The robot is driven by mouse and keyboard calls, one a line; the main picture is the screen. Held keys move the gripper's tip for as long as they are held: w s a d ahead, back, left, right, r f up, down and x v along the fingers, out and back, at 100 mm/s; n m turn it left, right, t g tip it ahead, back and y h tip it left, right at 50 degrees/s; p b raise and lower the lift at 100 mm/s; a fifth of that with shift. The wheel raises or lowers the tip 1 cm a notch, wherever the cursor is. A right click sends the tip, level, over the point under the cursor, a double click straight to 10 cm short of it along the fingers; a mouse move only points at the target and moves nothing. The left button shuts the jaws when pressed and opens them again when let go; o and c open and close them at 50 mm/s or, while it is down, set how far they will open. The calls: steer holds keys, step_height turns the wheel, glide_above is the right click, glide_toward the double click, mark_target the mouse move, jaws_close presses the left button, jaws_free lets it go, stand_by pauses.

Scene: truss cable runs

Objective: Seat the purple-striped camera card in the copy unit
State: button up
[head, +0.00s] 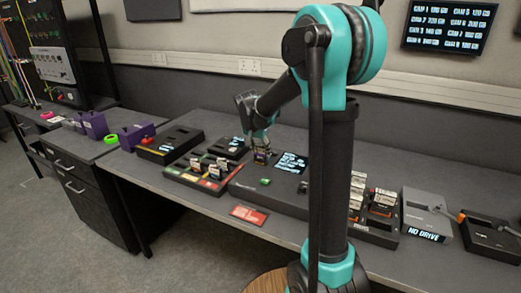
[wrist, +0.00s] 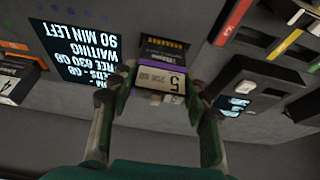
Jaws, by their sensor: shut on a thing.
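The purple-striped camera card (wrist: 162,78) has a pale label reading 5 and 250 GB, a purple band and a dark end with gold contacts, which are in plain view. My gripper (wrist: 160,90) is shut on it, one finger on each side. In the head view my gripper (head: 262,150) holds the card (head: 261,158) above the back left part of the wide dark unit, which I take for the copy unit (head: 262,195). The copy unit's screen (wrist: 78,45) reads waiting and 90 min left. I cannot make out its slot under the card.
A tray with coloured strips and several upright cards (head: 205,170) stands left of the copy unit. A card rack (head: 382,205) and a grey box marked NO DRIVE (head: 428,215) stand right. A red sign (head: 249,215) lies at the front edge.

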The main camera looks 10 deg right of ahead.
steer(key=shift+f, duration=1.15)
stand_by(1.6)
steer(key=o, duration=1.6)
steer(key=shift+c, duration=0.2)
steer(key=shift+r, duration=3.75)
steer(key=shift+s, duration=0.1)
